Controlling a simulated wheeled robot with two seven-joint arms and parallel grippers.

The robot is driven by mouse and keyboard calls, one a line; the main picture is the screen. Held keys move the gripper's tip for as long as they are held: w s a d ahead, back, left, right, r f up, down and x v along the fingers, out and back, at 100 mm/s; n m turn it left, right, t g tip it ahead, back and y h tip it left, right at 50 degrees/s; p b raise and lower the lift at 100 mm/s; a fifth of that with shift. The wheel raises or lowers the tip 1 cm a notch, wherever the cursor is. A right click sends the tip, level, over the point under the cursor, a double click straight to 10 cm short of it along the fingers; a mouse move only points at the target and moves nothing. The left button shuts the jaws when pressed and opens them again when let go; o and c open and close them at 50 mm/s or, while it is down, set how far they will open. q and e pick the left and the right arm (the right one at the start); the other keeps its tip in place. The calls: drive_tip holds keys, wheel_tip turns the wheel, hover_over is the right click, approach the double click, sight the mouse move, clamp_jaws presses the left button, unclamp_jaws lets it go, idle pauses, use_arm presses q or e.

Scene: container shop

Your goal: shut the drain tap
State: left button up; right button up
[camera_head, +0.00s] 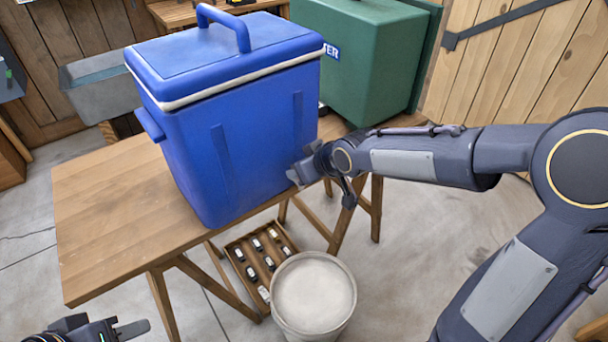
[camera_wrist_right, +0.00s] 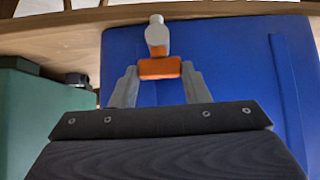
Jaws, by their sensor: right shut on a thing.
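A blue cooler (camera_head: 245,130) with a closed blue lid stands on the wooden table. In the right wrist view its blue wall (camera_wrist_right: 235,65) carries the drain tap, with a white spout (camera_wrist_right: 157,35) and an orange lever (camera_wrist_right: 160,68). My right gripper (camera_wrist_right: 159,75) has its fingers on both sides of the orange lever, shut on it. In the head view, the right gripper (camera_head: 300,172) is at the cooler's lower right side, and the tap cannot be made out there. My left gripper (camera_head: 105,330) is at the bottom left, partly cut off, away from the cooler.
The wooden table (camera_head: 95,205) has bare room left of the cooler. A pale round bucket (camera_head: 313,295) and a wooden crate (camera_head: 240,270) of small items stand on the floor below. A green container (camera_head: 365,60) stands behind, and a grey bin (camera_head: 100,90) at left.

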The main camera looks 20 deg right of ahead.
drive_tip(key=o, duration=0.7)
drive_tip(key=shift+r, duration=0.1)
drive_tip(key=p+v, duration=0.1)
drive_tip(key=v, duration=0.6)
drive_tip(key=shift+s+r, duration=0.15)
drive_tip(key=shift+s, duration=0.15)
drive_tip(key=shift+d+r, duration=0.1)
